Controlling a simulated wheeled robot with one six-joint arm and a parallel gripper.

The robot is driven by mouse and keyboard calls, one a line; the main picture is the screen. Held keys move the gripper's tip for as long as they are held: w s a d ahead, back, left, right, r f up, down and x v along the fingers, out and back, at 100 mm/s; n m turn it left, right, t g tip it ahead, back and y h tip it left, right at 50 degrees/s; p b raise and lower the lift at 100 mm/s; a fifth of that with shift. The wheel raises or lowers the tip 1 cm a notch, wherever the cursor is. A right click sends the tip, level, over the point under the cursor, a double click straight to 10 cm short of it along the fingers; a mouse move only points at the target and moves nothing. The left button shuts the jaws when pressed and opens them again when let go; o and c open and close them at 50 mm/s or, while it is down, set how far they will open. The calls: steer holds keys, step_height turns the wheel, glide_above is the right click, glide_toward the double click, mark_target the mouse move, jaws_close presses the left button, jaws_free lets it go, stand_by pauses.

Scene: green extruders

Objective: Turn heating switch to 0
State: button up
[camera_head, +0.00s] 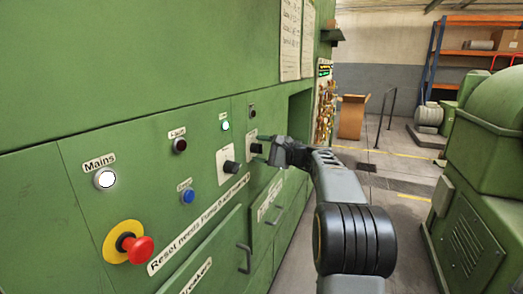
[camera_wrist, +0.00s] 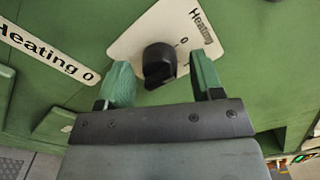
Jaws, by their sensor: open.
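The heating switch is a black rotary knob (camera_wrist: 157,65) on a white plate (camera_wrist: 130,45) marked "Heating", with a 0 beside the knob. In the wrist view my gripper (camera_wrist: 161,72) is open, with one green finger on each side of the knob. A gap shows between the knob and the right finger; whether the left finger touches cannot be told. Which mark the knob points to is unclear. In the head view my gripper (camera_head: 262,149) is at the panel, partly covering the heating plate (camera_head: 251,137).
Another black knob (camera_head: 230,167) on a white plate sits just left. Further left are a blue button (camera_head: 188,196), a white Mains light (camera_head: 105,180) and a red emergency stop (camera_head: 137,249). Drawer-like handles (camera_head: 244,259) stick out below. Open floor lies to the right, before a green machine (camera_head: 485,180).

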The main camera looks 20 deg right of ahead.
steer(key=shift+d, duration=0.1)
steer(key=v, duration=1.3)
steer(key=shift+s+d, duration=0.2)
steer(key=shift+s, duration=0.1)
step_height(320, 180, down, 9)
steer(key=g+h, duration=0.2)
steer(key=h, duration=0.2)
steer(key=s+a+f+n+g+h+p, duration=0.2)
steer(key=s+a+f+g+p, duration=0.1)
steer(key=s+a+f+g, duration=0.25)
steer(key=s+a+r+n+g+h+p, duration=0.1)
steer(key=s+a+r+n+h+p, duration=0.1)
steer(key=s+a+n, duration=0.4)
steer(key=s+a+r+n+g+h+p, duration=0.1)
steer(key=s+a+r+n+h+p, duration=0.1)
steer(key=s+a+n+h+p, duration=0.2)
steer(key=s+a+n+p, duration=0.3)
steer(key=s+a, duration=0.1)
steer(key=a, duration=0.2)
steer(key=shift+s+a+r+n+p, duration=0.15)
steer(key=shift+s+r+n+p, duration=0.15)
